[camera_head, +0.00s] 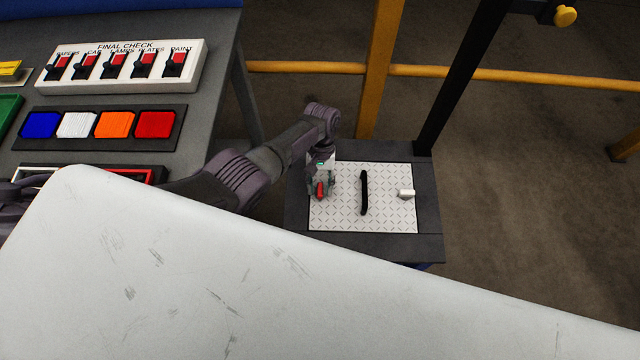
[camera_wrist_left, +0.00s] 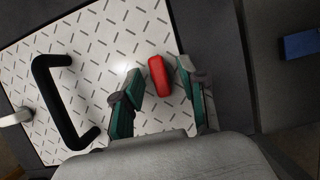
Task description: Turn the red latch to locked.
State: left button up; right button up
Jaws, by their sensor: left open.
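The red latch (camera_head: 320,189) is on a patterned metal plate (camera_head: 340,215) on a small dark stand. My left gripper (camera_head: 322,181) is above the latch, pointing down at it. In the left wrist view the red latch (camera_wrist_left: 159,76) lies between the two open fingertips of my left gripper (camera_wrist_left: 159,75), with a gap on each side. My right gripper is not in view.
A black handle (camera_head: 363,193) and a white knob (camera_head: 406,194) are on the same plate. A dark workbench with a switch panel (camera_head: 122,70) stands at the left. A large pale surface covers the front. Yellow rails (camera_head: 480,73) and a black post (camera_head: 462,75) stand behind.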

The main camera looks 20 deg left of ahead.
pick_arm(q)
jog(key=v, duration=1.2)
